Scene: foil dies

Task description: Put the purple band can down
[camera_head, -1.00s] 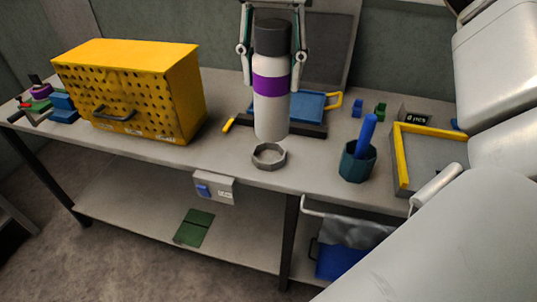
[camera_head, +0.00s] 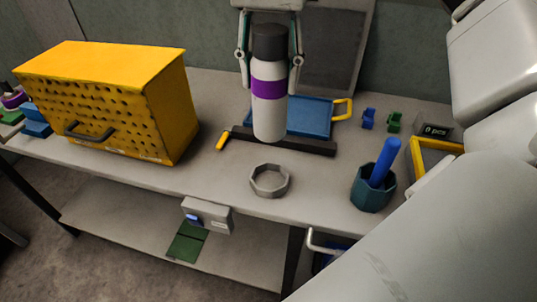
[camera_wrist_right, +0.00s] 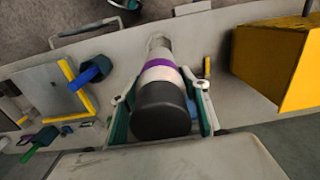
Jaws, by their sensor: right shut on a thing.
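The purple band can (camera_head: 269,110) is a white cylinder with a black cap and a purple band. It is upright in the middle of the head view, in front of a blue tray. My right gripper (camera_head: 269,75) comes down from above and is shut on the can's upper part. In the right wrist view, the can (camera_wrist_right: 163,75) sits between the two fingers (camera_wrist_right: 160,110), cap toward the camera. A grey octagonal ring (camera_head: 270,181) lies on the table nearer than the can. Whether the can's base touches anything is hard to tell. My left gripper is not in view.
A yellow perforated box (camera_head: 110,105) stands to the left. A dark teal cup (camera_head: 371,190) with a blue rod stands at the right. A blue tray (camera_head: 312,114) and a dark bar (camera_head: 290,144) lie behind the can. Bare table (camera_head: 215,170) surrounds the ring.

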